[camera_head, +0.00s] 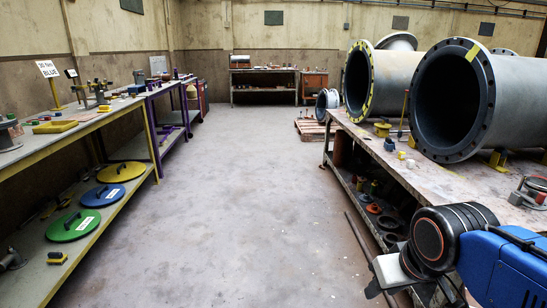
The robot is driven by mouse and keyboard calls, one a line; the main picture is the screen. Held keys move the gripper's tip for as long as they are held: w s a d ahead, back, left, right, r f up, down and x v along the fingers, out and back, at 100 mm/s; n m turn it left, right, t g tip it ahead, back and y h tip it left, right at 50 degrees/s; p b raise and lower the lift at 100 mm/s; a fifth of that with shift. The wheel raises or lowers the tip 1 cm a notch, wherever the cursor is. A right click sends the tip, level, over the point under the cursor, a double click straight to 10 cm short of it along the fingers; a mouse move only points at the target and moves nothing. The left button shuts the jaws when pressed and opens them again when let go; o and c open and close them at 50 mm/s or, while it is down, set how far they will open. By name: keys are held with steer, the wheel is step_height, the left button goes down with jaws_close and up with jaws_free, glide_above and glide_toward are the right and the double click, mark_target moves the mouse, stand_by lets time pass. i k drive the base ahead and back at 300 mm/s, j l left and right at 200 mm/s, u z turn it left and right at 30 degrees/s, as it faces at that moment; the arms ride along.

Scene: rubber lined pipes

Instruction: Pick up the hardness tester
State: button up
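I cannot pick out the hardness tester for certain. A small grey and red device (531,192) lies at the right edge of the right workbench, partly cut off by the frame; I cannot tell what it is. My blue and black arm reaches in from the lower right. My gripper (382,284) is at its end, low beside the front of the right bench, partly hidden and dark. I cannot see whether its fingers are apart, and no held object shows.
Large flanged pipes (452,102) lie on the right workbench (440,184), with small items around them. A long left bench (75,130) carries tools, with green, blue and yellow discs on its lower shelf. The grey floor (225,200) between them is clear. A pallet (312,130) stands farther back.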

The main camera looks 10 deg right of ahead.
mark_target(389, 145)
steer(key=i, duration=1.65)
